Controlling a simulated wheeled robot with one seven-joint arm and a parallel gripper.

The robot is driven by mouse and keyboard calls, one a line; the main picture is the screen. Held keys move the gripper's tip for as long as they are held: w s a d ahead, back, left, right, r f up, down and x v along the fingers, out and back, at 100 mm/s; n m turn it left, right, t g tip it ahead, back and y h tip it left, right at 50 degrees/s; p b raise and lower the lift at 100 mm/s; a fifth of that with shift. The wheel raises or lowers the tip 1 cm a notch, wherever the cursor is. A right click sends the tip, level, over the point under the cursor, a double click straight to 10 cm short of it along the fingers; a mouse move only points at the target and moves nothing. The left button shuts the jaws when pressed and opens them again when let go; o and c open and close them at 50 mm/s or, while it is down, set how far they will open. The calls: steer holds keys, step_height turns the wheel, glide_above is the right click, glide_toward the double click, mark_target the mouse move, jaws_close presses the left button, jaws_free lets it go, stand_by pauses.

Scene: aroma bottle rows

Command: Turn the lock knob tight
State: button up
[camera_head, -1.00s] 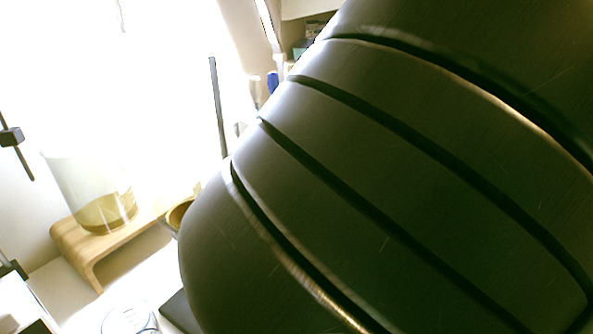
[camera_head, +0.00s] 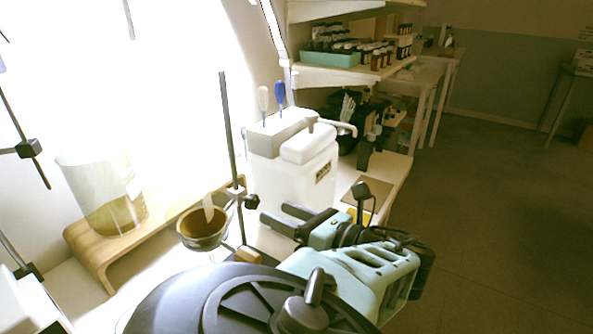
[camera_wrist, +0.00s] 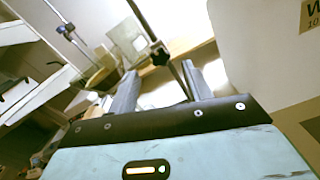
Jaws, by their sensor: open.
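The lock knob (camera_head: 252,202) is a small black knob on the clamp of a thin upright rod (camera_head: 228,130). In the wrist view the knob (camera_wrist: 160,57) shows star-shaped, just past my fingertips and between them in the picture. My gripper (camera_head: 273,214) is open and empty, with its fingers pointing toward the rod. In the wrist view my gripper (camera_wrist: 160,76) has its two fingers apart on either side of the knob's line. A gap seems to remain between fingertips and knob; the exact distance is unclear. The clamp carries a ring with a brown bowl (camera_head: 203,228).
A white jug-like container (camera_head: 290,175) stands close behind my gripper and fills the right of the wrist view. A glass beaker (camera_head: 112,212) with amber liquid stands on a wooden riser (camera_head: 100,254) at left. Shelves with bottles (camera_head: 375,58) are behind.

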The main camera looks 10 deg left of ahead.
mark_target(256, 203)
steer(key=x, duration=0.6)
steer(key=c, duration=1)
